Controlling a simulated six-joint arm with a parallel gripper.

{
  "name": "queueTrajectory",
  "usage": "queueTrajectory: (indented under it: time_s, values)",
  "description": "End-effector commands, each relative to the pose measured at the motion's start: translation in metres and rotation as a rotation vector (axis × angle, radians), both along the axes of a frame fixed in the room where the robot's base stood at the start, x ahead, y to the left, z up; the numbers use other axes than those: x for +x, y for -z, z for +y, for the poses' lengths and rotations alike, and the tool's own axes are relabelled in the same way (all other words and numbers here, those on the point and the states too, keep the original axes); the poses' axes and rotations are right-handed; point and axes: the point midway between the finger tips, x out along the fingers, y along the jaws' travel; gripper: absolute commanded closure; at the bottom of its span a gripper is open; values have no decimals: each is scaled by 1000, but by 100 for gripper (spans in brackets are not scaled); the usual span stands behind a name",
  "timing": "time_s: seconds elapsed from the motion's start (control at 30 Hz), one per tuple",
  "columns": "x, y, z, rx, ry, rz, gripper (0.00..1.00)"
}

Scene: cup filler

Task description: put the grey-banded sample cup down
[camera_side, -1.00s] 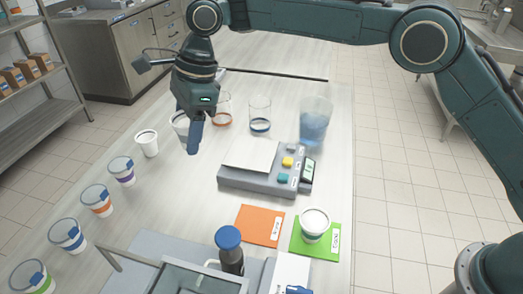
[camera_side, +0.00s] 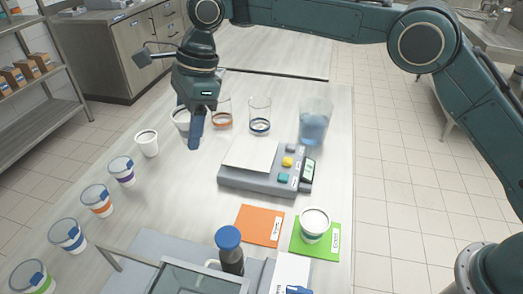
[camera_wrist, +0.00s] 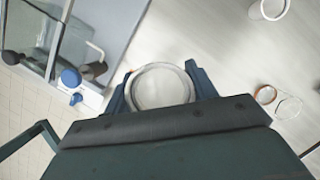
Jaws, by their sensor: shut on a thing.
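My gripper (camera_side: 197,132) is shut on a white sample cup (camera_side: 181,117), near the back left of the table. Only part of the cup shows behind the near finger, and I cannot see its band. In the wrist view, the cup's round top (camera_wrist: 160,86) sits between the two fingers of my gripper (camera_wrist: 160,80). I cannot tell whether the cup touches the table. Another white cup (camera_side: 147,145) stands on the table to the left, with no clear band colour.
Several colour-banded cups line the left edge, including a purple one (camera_side: 122,170). A scale (camera_side: 235,180) stands right of my gripper, with beakers (camera_side: 260,115) and a blue jug (camera_side: 315,122) behind. An orange card (camera_side: 250,225) is bare; a green card (camera_side: 300,247) bears a cup.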

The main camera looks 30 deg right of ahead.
Motion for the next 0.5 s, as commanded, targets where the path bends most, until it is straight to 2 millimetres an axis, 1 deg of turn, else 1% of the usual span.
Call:
queueTrajectory:
  time_s: [0.17, 0.27, 0.5]
  values:
    - [12, 8, -22, 1, 4, 4, 67]
    - [21, 17, -43, 1, 5, 7, 67]
    - [44, 41, -106, 2, 8, 8, 67]
